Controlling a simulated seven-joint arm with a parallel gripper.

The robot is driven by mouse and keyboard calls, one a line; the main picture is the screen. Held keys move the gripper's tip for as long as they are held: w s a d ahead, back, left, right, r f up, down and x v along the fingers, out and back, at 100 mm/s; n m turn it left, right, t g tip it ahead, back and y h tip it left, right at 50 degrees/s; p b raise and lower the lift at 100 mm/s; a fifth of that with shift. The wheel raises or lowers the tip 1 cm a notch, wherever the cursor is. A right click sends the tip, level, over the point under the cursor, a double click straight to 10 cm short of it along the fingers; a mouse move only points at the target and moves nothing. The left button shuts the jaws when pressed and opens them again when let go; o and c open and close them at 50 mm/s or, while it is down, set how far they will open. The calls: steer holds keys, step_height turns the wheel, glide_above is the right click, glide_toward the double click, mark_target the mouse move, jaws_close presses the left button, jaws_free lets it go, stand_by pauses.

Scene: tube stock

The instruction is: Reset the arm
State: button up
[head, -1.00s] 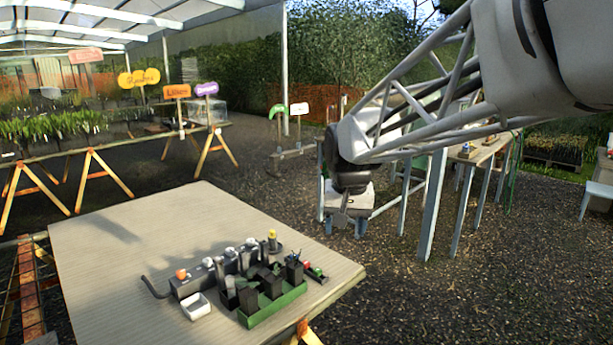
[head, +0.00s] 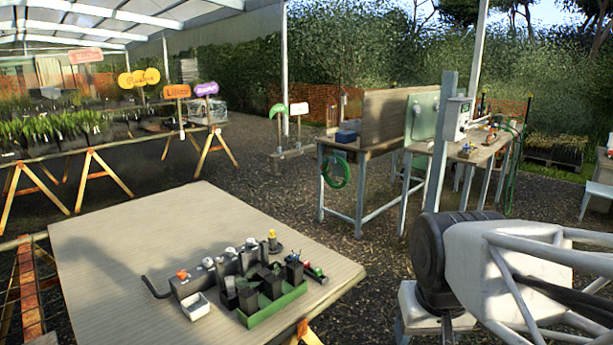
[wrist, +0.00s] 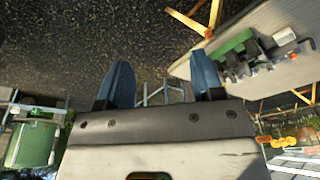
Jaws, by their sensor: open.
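My gripper shows low at the right in the head view (head: 422,330), its fingers partly cut off by the bottom edge. In the wrist view its two blue fingers stand wide apart with nothing between them (wrist: 165,85). It is open, empty and to the right of the wooden table (head: 130,240), clear of it. On the table a green tray (head: 272,310) holds several black tube pots (head: 270,284). The tray also shows at the upper right of the wrist view (wrist: 231,44).
A workbench (head: 350,150) with a green hose stands behind. The table's left and back are bare.

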steer(key=s, duration=0.1)
steer(key=s+f, duration=0.2)
steer(key=shift+s+d, duration=0.4)
